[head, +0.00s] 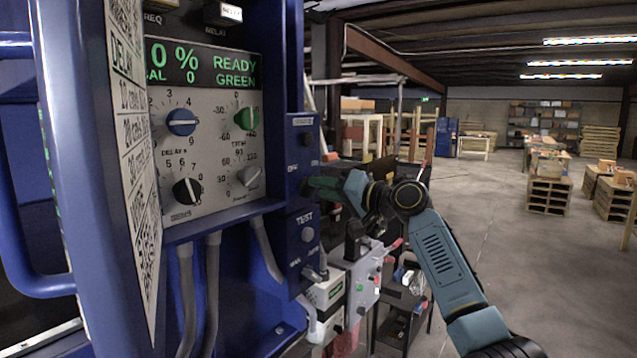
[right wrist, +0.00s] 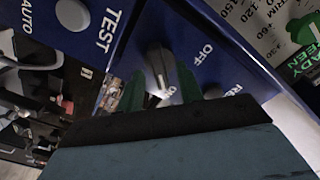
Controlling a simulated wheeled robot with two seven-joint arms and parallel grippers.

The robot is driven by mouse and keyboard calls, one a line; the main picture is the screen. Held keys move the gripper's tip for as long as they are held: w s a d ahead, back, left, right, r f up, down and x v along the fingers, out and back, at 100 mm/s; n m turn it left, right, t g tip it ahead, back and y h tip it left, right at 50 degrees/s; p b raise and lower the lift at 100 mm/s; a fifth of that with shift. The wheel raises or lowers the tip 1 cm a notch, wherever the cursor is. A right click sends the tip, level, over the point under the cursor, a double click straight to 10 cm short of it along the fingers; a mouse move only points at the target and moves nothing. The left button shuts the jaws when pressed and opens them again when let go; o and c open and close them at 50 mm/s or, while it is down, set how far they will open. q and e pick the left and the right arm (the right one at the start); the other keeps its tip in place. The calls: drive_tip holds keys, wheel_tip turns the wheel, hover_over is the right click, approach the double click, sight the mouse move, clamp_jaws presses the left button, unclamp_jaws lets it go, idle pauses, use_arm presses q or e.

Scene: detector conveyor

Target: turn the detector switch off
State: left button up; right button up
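The detector switch (right wrist: 160,62) is a grey rotary knob on a blue panel in the right wrist view. An OFF label sits to its right and an ON label below it. The knob's lower end lies close to ON, but I cannot tell its exact setting. My right gripper (right wrist: 158,80) is open, with one dark green finger on each side of the knob; whether they touch it I cannot tell. In the head view my right gripper (head: 318,188) reaches the narrow blue panel (head: 301,135) and hides the switch. My left gripper is not in view.
The blue detector cabinet (head: 72,150) stands at left, with knobs and a green READY GREEN display (head: 215,68). A TEST button (head: 307,235) sits below the switch. A grey box and cart stand below my right arm. Open floor (head: 560,260) lies at right, with pallets beyond.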

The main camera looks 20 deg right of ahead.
drive_tip(key=shift+x, duration=0.9)
clamp_jaws()
